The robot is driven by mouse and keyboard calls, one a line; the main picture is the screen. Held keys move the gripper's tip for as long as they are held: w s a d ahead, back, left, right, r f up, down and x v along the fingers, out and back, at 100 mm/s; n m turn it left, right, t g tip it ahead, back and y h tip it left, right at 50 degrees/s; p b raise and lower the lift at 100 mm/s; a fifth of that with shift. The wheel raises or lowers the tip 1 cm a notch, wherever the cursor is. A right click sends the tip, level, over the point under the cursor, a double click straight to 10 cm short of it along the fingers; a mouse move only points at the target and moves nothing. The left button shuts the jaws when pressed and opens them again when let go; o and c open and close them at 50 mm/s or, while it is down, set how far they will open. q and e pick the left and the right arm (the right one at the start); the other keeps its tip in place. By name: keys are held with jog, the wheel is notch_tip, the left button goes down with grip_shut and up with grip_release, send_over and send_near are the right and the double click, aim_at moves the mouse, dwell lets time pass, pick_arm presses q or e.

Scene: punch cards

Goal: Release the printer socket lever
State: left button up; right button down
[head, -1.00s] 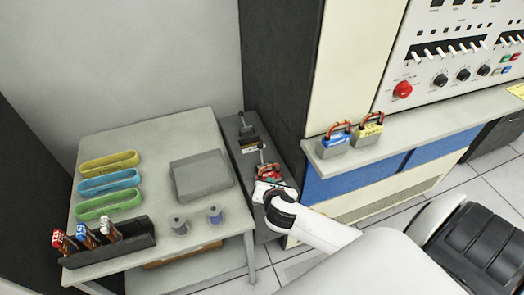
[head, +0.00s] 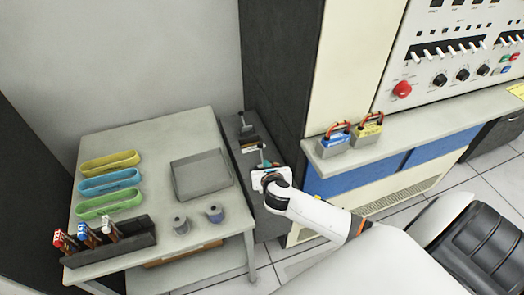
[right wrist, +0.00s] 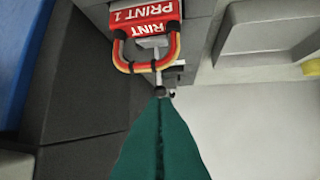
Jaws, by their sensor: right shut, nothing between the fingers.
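A red plug labelled PRINT 1 (right wrist: 145,15), with a red and yellow looped handle, sits in the printer socket in the right wrist view. A thin metal lever with a dark round knob (right wrist: 160,91) stands in front of the loop. My right gripper (right wrist: 160,100) is shut and empty, its teal fingertips right by the knob; I cannot tell whether they touch. In the head view my right gripper (head: 265,165) is over the near socket on the low dark cabinet (head: 270,222) and hides the red plug. My left gripper is out of view.
A second socket with a lever (head: 246,125) is farther back on the cabinet. The table at left holds a grey tray (head: 202,175), coloured loops, spools and a plug rack (head: 115,245). Blue (head: 335,138) and yellow (head: 366,132) plugs stand on the console ledge.

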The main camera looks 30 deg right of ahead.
aim_at(261, 148)
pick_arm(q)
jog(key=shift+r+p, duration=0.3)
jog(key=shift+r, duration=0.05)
pick_arm(e)
jog(key=x, duration=0.6)
jog(key=r+x, duration=0.1)
jog(key=x, duration=0.3)
jog(key=shift+w, duration=0.2)
